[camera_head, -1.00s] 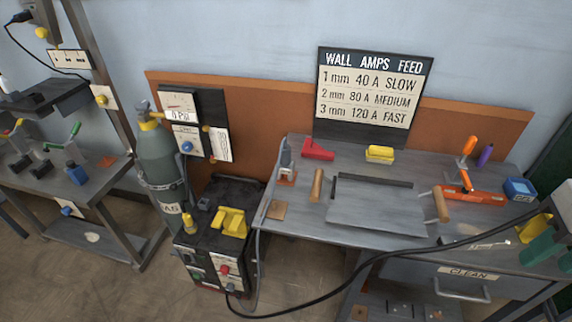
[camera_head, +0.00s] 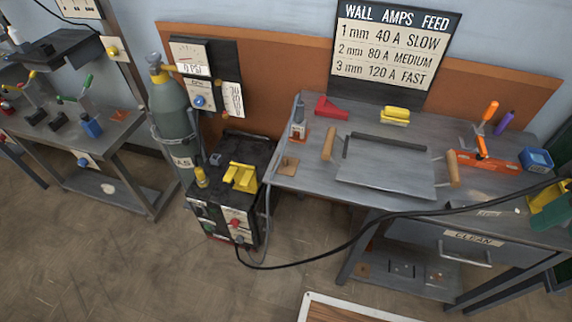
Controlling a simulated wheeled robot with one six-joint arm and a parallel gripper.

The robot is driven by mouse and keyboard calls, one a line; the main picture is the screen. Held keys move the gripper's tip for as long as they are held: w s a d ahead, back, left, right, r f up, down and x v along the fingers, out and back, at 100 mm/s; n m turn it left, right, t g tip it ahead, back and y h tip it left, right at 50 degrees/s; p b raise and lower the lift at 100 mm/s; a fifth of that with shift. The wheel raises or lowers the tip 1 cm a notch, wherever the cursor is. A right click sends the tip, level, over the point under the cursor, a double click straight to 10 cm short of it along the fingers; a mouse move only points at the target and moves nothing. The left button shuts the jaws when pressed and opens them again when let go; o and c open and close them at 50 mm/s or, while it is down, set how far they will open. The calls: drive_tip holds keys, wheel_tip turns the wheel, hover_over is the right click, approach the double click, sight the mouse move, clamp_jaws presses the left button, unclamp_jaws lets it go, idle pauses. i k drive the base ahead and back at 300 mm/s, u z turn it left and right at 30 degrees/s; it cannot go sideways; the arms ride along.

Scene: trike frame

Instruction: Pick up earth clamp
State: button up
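I cannot tell for certain which thing is the earth clamp. A yellow, blocky, clamp-like piece (camera_head: 240,177) lies on top of the black welding machine (camera_head: 233,212). An orange tool with an upright handle (camera_head: 484,128) stands at the right of the grey workbench (camera_head: 310,172). A yellow and green object (camera_head: 550,208) is partly cut off at the right edge. A black cable (camera_head: 330,250) runs from the machine's front to the right, towards that object. My gripper is not in view.
A gas cylinder (camera_head: 172,115) stands left of the machine. The workbench holds a metal plate with wooden handles (camera_head: 385,172), a red piece (camera_head: 330,108) and a blue box (camera_head: 537,159). A wood-topped, white-edged surface (camera_head: 345,311) shows at the bottom. Open floor (camera_head: 120,265) lies front left.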

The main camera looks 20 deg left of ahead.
sight(299, 124)
drive_tip(key=z, duration=2.55)
drive_tip(key=k, duration=1.55)
drive_tip(key=u, duration=1.95)
drive_tip(key=i, duration=0.5)
drive_tip(key=u, duration=0.05)
